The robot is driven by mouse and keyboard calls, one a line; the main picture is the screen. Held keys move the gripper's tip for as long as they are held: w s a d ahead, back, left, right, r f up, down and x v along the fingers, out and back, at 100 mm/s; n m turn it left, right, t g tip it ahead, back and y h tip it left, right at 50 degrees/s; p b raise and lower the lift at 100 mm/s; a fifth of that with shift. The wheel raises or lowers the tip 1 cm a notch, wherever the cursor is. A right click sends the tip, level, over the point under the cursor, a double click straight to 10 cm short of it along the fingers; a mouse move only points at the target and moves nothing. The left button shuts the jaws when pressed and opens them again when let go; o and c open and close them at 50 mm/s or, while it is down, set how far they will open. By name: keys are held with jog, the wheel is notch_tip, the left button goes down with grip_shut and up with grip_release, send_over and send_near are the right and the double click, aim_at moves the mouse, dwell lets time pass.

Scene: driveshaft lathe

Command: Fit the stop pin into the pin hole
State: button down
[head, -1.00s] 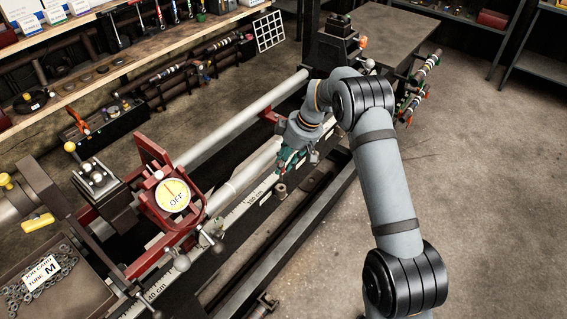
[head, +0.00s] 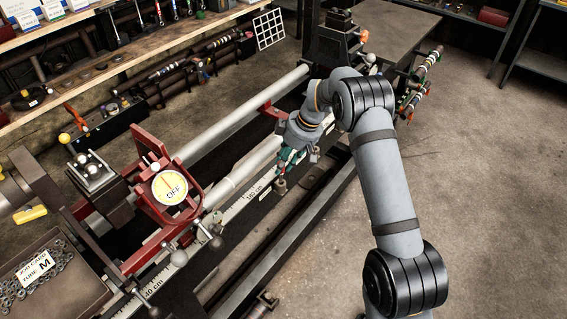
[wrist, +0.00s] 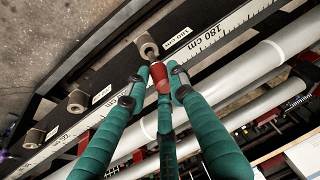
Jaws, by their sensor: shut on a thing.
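My gripper (wrist: 160,77) has green fingers and is shut on a red-topped piece (wrist: 160,76), which I take to be the stop pin. The fingers hide most of it. Just above it in the wrist view is a short brown-grey collar (wrist: 147,47) with a round hole in its end, beside a 180 cm label. The held piece is close to this collar; I cannot tell whether they touch. In the head view my gripper (head: 292,157) is over the near rail, just above a collar (head: 281,186).
Two more collars (wrist: 77,101) (wrist: 33,138) stand along the dark rail in the wrist view. A white scale strip (wrist: 222,30) and grey tubes (wrist: 240,75) run beside it.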

aim_at(284, 173)
jog(key=shift+f+b, duration=2.15)
jog(key=shift+f, duration=0.1)
jog(key=c, duration=1.5)
grip_release()
jog(key=shift+o, duration=0.3)
jog(key=shift+r, duration=0.1)
jog(key=v, duration=1.2)
jog(key=x, duration=1.2)
jog(key=shift+r+p, duration=0.45)
jog(key=shift+p, duration=0.15)
